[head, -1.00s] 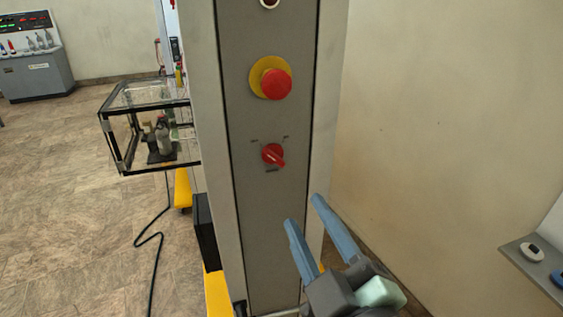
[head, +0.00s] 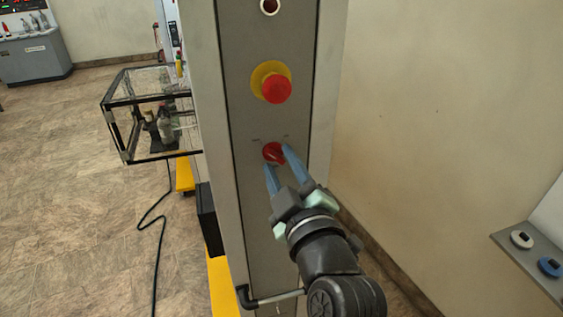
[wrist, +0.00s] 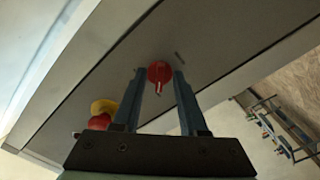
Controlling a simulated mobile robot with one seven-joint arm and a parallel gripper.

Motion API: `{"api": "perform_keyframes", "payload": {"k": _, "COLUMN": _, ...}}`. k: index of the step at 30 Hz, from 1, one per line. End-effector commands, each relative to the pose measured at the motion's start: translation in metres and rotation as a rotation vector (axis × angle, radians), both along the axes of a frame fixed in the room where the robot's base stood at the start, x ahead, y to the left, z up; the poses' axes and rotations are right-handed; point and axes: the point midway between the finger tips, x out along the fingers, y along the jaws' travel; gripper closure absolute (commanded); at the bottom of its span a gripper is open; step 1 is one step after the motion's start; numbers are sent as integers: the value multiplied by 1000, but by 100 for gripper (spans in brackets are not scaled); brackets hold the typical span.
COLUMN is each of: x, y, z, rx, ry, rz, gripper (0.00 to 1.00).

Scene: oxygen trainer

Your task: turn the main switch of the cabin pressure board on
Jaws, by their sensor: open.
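The main switch is a red rotary knob (head: 273,152) on the grey panel (head: 265,215) of the upright board, below a red emergency button with a yellow collar (head: 273,82). My gripper (head: 277,158) is open, with its blue fingers reaching up to the knob, one on each side. In the wrist view the knob (wrist: 159,73) shows between and just beyond the fingertips of my gripper (wrist: 159,74), its pointer ridge turned toward the gripper. I cannot tell whether the fingers touch it. The fingers partly cover the knob in the head view.
A glass case (head: 150,115) with black edges stands left of the board. A black cable (head: 157,235) lies on the floor. A grey shelf (head: 530,255) with small round items is at the far right. The wall to the right is bare.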

Motion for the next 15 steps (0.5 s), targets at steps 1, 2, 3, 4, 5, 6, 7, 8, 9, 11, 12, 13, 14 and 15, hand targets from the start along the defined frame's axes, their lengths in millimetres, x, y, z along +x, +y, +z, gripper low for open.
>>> {"api": "perform_keyframes", "payload": {"k": 1, "x": 0, "y": 0, "z": 0, "rx": 0, "ry": 0, "rz": 0, "gripper": 58}}
{"api": "perform_keyframes", "payload": {"k": 2, "x": 0, "y": 0, "z": 0, "rx": 0, "ry": 0, "rz": 0, "gripper": 58}}
{"api": "perform_keyframes", "payload": {"k": 3, "x": 0, "y": 0, "z": 0, "rx": 0, "ry": 0, "rz": 0, "gripper": 60}}
{"api": "perform_keyframes", "payload": {"k": 4, "x": 0, "y": 0, "z": 0, "rx": 0, "ry": 0, "rz": 0, "gripper": 65}}
{"api": "perform_keyframes", "payload": {"k": 5, "x": 0, "y": 0, "z": 0, "rx": 0, "ry": 0, "rz": 0, "gripper": 71}}
{"api": "perform_keyframes", "payload": {"k": 6, "x": 0, "y": 0, "z": 0, "rx": 0, "ry": 0, "rz": 0, "gripper": 78}}
{"api": "perform_keyframes", "payload": {"k": 7, "x": 0, "y": 0, "z": 0, "rx": 0, "ry": 0, "rz": 0, "gripper": 83}}
{"api": "perform_keyframes", "payload": {"k": 8, "x": 0, "y": 0, "z": 0, "rx": 0, "ry": 0, "rz": 0, "gripper": 89}}
{"api": "perform_keyframes", "payload": {"k": 9, "x": 0, "y": 0, "z": 0, "rx": 0, "ry": 0, "rz": 0, "gripper": 96}}
{"api": "perform_keyframes", "payload": {"k": 11, "x": 0, "y": 0, "z": 0, "rx": 0, "ry": 0, "rz": 0, "gripper": 100}}
{"api": "perform_keyframes", "payload": {"k": 12, "x": 0, "y": 0, "z": 0, "rx": 0, "ry": 0, "rz": 0, "gripper": 100}}
{"api": "perform_keyframes", "payload": {"k": 13, "x": 0, "y": 0, "z": 0, "rx": 0, "ry": 0, "rz": 0, "gripper": 100}}
{"api": "perform_keyframes", "payload": {"k": 14, "x": 0, "y": 0, "z": 0, "rx": 0, "ry": 0, "rz": 0, "gripper": 100}}
{"api": "perform_keyframes", "payload": {"k": 15, "x": 0, "y": 0, "z": 0, "rx": 0, "ry": 0, "rz": 0, "gripper": 100}}
